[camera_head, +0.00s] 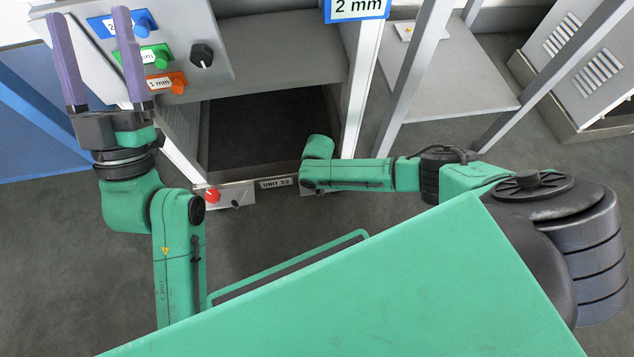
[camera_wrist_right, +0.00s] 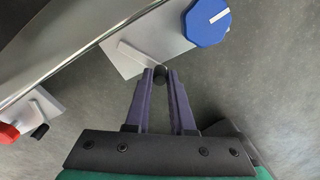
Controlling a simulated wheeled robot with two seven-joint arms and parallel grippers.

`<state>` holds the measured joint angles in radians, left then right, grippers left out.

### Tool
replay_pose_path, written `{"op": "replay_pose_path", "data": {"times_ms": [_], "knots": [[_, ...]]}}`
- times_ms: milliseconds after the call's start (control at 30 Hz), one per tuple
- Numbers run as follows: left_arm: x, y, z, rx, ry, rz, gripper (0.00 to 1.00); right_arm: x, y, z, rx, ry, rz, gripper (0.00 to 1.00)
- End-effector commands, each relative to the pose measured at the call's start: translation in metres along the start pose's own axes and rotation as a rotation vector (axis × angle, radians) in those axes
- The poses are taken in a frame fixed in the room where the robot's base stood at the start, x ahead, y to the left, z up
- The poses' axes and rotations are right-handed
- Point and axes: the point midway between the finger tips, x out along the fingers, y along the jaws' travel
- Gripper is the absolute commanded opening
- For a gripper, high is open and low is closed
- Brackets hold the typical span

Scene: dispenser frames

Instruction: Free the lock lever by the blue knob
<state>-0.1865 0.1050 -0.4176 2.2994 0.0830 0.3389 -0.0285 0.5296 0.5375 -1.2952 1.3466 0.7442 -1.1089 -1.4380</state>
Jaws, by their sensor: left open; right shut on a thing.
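In the right wrist view a blue octagonal knob (camera_wrist_right: 206,22) with a white line sits on a grey plate. Beside it is the lock lever (camera_wrist_right: 138,55), a thin light bar that ends in a black tip. My right gripper (camera_wrist_right: 160,76) is shut on this lever at its black tip. In the head view this gripper, the blue knob and its lever are hidden behind my right arm. My left gripper (camera_head: 92,18) is open and empty, raised before a grey panel (camera_head: 213,65).
A red knob (camera_head: 212,195) with a small black-tipped lever (camera_head: 236,204) is at the left of the "UNIT 22" label (camera_head: 276,182). The panel bears blue, green and orange tags and a black knob (camera_head: 201,55). A frame post (camera_head: 361,80) stands right of the opening.

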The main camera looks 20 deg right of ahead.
Motion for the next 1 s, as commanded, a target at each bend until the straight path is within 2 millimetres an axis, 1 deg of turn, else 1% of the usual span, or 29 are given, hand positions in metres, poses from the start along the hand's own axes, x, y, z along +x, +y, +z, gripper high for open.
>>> {"op": "replay_pose_path", "data": {"times_ms": [133, 433, 467, 500, 533, 1000], "knots": [[-0.0024, -0.0002, 0.0043, -0.004, -0.015, -0.003, 0.88, 0.0005, -0.001, -0.0004, -0.011, 0.002, -0.003, 0.0], [-0.0028, -0.0002, 0.0049, -0.004, -0.016, -0.003, 0.88, 0.0007, -0.0013, 0.0001, -0.011, 0.001, -0.003, 0.0], [-0.0028, -0.0003, 0.0049, -0.004, -0.016, -0.003, 0.88, 0.0007, -0.0013, 0.0001, -0.011, 0.001, -0.003, 0.26], [-0.0028, -0.0003, 0.0048, -0.004, -0.016, -0.003, 0.88, 0.0007, -0.0013, 0.0001, -0.011, 0.001, -0.003, 0.41], [-0.0028, -0.0003, 0.0048, -0.004, -0.016, -0.003, 0.88, 0.0006, -0.0013, 0.0002, -0.011, 0.0, -0.003, 0.52], [-0.0015, -0.0005, 0.0059, -0.008, -0.025, -0.005, 0.88, -0.0031, -0.0004, 0.0006, -0.01, 0.0, -0.001, 0.52]]}}
